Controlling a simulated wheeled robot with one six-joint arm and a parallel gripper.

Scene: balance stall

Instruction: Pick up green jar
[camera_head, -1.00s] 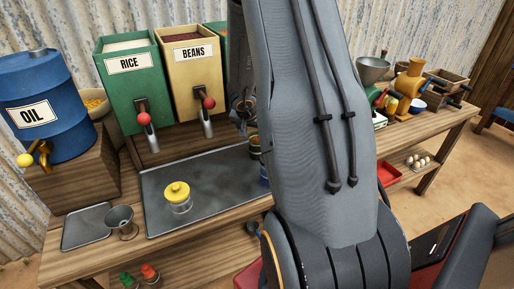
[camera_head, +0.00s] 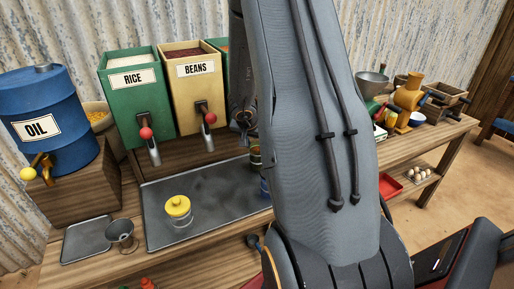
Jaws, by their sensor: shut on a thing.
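A clear jar with a yellow lid (camera_head: 178,211) stands upright on the metal tray (camera_head: 215,222). A sliver of a blue jar (camera_head: 265,187) shows beside my arm.
Green RICE (camera_head: 136,98) and tan BEANS (camera_head: 196,95) dispensers stand behind the tray. A blue OIL barrel (camera_head: 45,125), a small tray (camera_head: 87,240) and a metal funnel (camera_head: 121,234) are at left. A red tray (camera_head: 390,187) and eggs (camera_head: 419,174) are at right.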

